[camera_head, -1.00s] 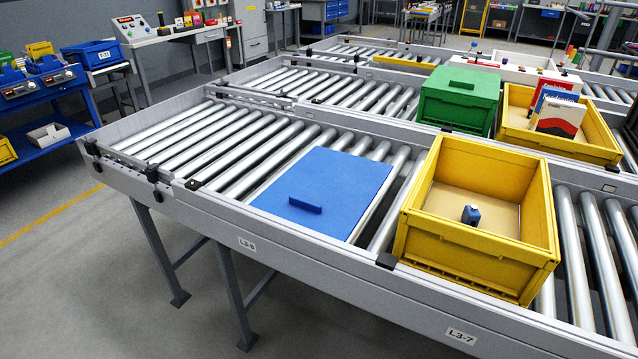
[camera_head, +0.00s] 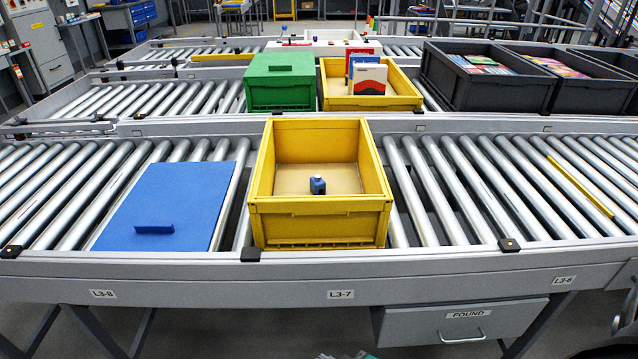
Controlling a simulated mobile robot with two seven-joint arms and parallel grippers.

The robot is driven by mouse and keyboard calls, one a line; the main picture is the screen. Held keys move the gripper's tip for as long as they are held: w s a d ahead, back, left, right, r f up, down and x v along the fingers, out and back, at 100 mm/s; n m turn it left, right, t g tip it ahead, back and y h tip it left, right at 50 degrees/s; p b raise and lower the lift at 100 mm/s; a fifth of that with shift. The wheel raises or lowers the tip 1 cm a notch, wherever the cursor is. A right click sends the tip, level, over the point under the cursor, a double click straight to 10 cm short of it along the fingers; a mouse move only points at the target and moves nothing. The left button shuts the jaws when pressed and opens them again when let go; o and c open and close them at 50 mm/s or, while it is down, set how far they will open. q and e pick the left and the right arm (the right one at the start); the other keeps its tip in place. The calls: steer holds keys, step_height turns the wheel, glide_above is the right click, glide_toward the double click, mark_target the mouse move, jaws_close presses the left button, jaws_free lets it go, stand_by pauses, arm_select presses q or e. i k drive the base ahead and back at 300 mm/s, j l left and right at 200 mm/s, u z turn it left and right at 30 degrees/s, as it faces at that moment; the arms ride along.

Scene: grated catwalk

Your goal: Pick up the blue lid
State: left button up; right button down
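The blue lid (camera_head: 178,200) lies flat on the rollers of the near conveyor, left of the middle. It is a flat rectangular panel with a small raised blue handle (camera_head: 154,229) near its front edge. A yellow crate (camera_head: 320,222) stands to its right, a narrow strip of rollers between them. The crate is open at the top and holds a small dark blue item (camera_head: 317,185). Neither of my grippers shows in the head view.
Behind, a green box (camera_head: 280,82), a yellow crate with books (camera_head: 402,92) and dark grey crates (camera_head: 490,85) stand on the second conveyor. A yellow strip (camera_head: 580,187) lies on the near rollers at right. A drawer marked FOUND (camera_head: 460,320) hangs below the front rail.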

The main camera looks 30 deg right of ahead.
mark_target(173, 206)
steer(key=i+j+z, duration=0.1)
steer(key=j, duration=0.25)
steer(key=i+j, duration=0.2)
steer(key=i+j+z, duration=0.15)
steer(key=j, duration=0.3)
steer(key=i+j, duration=0.1)
steer(key=j, duration=0.25)
steer(key=i+j+z, duration=0.15)
steer(key=j, duration=0.25)
